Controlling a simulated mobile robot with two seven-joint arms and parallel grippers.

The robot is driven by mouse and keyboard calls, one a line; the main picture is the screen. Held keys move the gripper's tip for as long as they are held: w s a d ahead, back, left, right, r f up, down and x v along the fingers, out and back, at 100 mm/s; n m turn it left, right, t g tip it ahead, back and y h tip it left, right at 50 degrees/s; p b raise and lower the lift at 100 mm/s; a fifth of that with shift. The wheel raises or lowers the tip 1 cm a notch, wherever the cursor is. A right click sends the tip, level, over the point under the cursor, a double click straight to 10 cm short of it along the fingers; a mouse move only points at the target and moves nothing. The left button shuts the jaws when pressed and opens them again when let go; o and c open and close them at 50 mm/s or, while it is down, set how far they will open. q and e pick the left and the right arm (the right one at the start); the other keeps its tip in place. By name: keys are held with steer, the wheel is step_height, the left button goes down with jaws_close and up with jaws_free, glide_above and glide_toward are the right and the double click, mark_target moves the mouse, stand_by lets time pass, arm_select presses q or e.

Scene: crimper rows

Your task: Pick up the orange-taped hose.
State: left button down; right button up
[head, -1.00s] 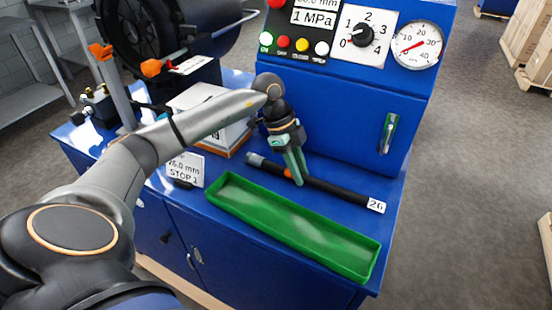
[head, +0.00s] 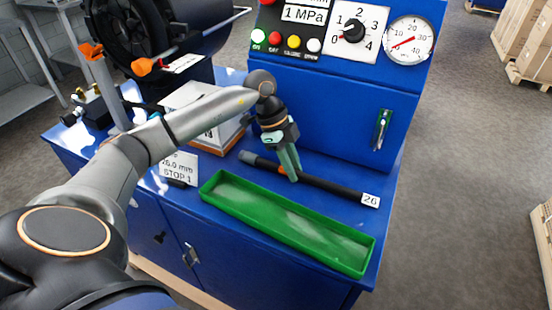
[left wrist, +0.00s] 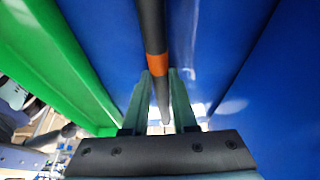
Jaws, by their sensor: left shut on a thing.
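The hose (head: 330,186) is a black tube with a metal end at the left and a white tag reading 26 at the right. It lies on the blue bench top behind the green tray. Its orange tape band shows in the left wrist view (left wrist: 157,65). My left gripper (head: 293,177) reaches down to the hose, and its green fingers are shut on it near the tape. In the left wrist view the fingers (left wrist: 160,75) stand on both sides of the hose, at the tape. My right gripper is in neither view.
The long green tray (head: 285,226) lies along the bench's front edge, close to the hose. The blue control panel (head: 330,110) rises behind.

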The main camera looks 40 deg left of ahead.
mark_target(301, 173)
arm_select(q)
steer(key=shift+r, duration=0.1)
steer(key=shift+r, duration=0.45)
step_height(301, 173, up, 2)
steer(key=shift+r, duration=0.15)
steer(key=s+a+r+b, duration=0.2)
steer(key=s+a+r, duration=0.2)
steer(key=s+r, duration=0.5)
steer(key=shift+s+r, duration=0.35)
steer(key=shift+s, duration=1.9)
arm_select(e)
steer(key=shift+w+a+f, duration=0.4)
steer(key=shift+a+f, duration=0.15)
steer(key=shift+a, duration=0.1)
arm_select(q)
steer(key=shift+d, duration=0.1)
